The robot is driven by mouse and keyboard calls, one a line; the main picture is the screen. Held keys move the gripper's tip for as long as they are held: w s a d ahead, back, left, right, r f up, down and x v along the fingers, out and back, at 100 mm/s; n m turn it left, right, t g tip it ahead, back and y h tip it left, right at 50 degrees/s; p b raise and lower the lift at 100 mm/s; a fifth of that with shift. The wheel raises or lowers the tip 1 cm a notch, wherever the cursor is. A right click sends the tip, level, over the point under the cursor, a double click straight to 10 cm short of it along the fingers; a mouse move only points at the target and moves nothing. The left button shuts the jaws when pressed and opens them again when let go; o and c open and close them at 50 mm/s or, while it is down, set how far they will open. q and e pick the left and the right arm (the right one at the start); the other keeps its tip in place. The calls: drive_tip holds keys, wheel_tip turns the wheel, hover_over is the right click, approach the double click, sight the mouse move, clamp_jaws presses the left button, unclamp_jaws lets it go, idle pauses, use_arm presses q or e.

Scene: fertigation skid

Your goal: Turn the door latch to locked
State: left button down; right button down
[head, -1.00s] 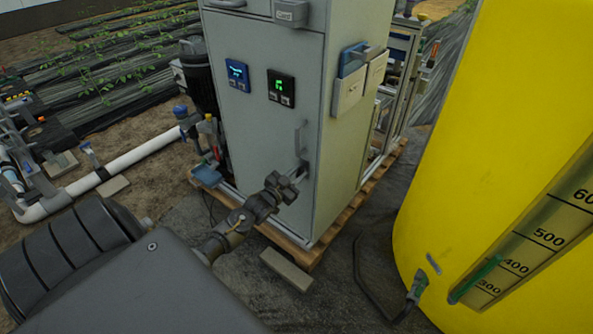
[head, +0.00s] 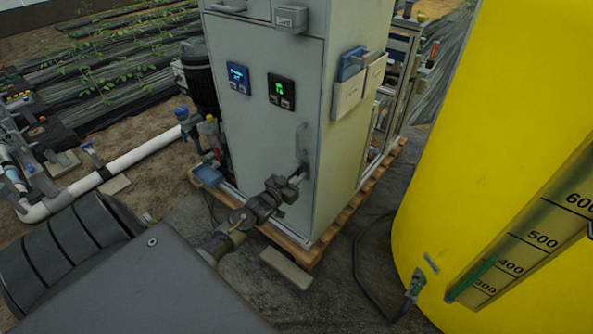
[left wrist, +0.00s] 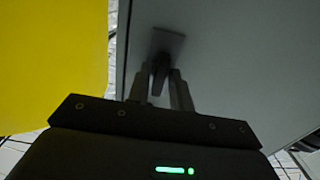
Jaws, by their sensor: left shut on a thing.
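The door latch shows in the left wrist view (left wrist: 161,72) as a dark lever in front of a square plate on the grey door. The door belongs to the tall grey cabinet (head: 262,135) in the head view. My left gripper (head: 300,178) is at the lower right of the door, just below the vertical door handle (head: 301,140). In the left wrist view its fingers (left wrist: 160,88) are shut on the latch lever, one on each side. In the head view the gripper mostly hides the latch. My right gripper is not in view.
A large yellow tank (head: 475,130) stands close on the right. The cabinet rests on a wooden pallet (head: 309,252), with a block (head: 286,269) on the ground in front. White pipe (head: 140,153) runs on the left. A document holder (head: 351,90) hangs on the cabinet's side.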

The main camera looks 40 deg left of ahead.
use_arm(q)
drive_tip(key=c, duration=1.5)
unclamp_jaws()
